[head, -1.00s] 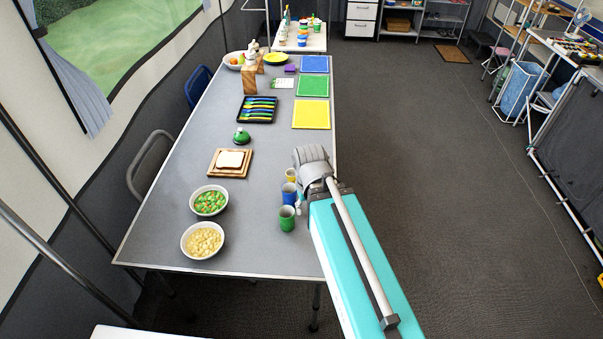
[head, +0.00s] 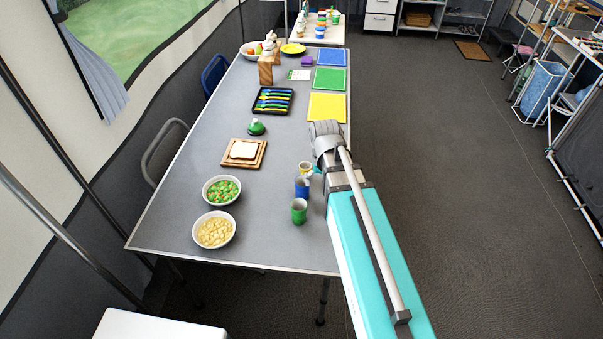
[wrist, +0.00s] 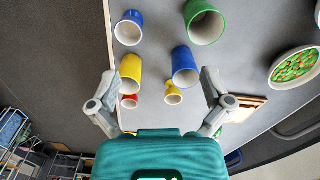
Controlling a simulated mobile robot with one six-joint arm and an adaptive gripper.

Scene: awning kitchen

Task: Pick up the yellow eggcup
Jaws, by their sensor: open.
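The yellow eggcup (wrist: 173,95) is a small footed cup between the two fingers in the wrist view, nearer the right finger. In the head view, a small yellow cup that appears to be it (head: 305,167) stands just left of my gripper (head: 319,172). My gripper (wrist: 158,78) is open and empty, its fingers spread wide. The fingers are mostly hidden behind my arm in the head view. A larger yellow cup (wrist: 131,72) shows near the left finger.
Close by are a blue cup (wrist: 185,66), a green cup (wrist: 204,22), a small blue cup (wrist: 129,28) and a red one (wrist: 130,101). The table's right edge is near. Bowls (head: 214,230) and a bread board (head: 244,153) stand left.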

